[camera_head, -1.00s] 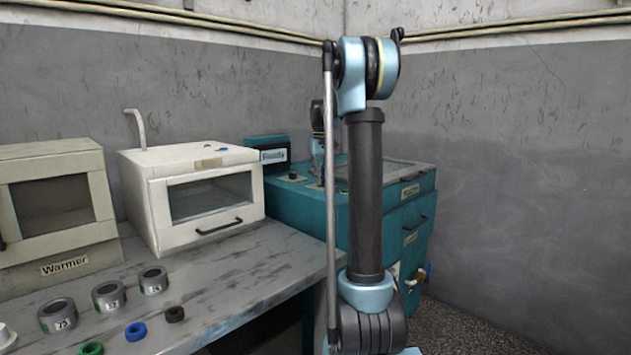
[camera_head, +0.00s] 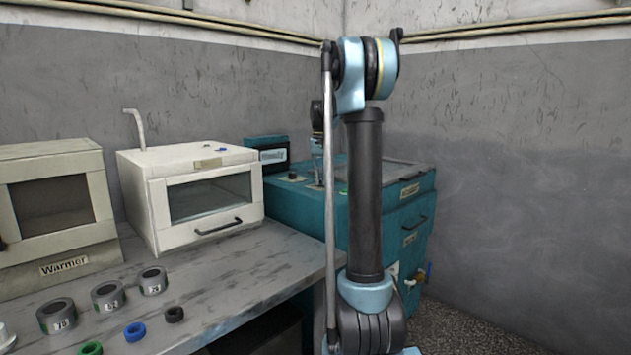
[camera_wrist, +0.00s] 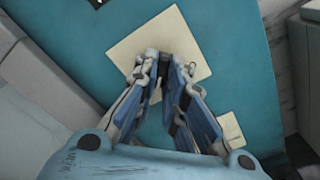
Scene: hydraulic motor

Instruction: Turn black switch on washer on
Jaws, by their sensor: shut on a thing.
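The teal washer (camera_head: 300,205) stands in the corner at the right end of the bench, partly behind my arm. In the wrist view its teal top (camera_wrist: 80,50) carries a cream square plate (camera_wrist: 135,50). My gripper (camera_wrist: 165,62) is over this plate, with its fingertips close together around the black switch. The fingers hide the switch, so its position cannot be read. A small black knob (camera_head: 292,176) shows on the washer top in the head view. The fingertips are hidden there.
A white cabinet (camera_head: 155,215) with a window stands left of the washer, and a beige Warmer (camera_head: 85,262) is further left. Several grey rings (camera_head: 108,296) and coloured rings lie on the bench (camera_head: 230,285). A smaller cream plate (camera_wrist: 229,128) lies right of my fingers.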

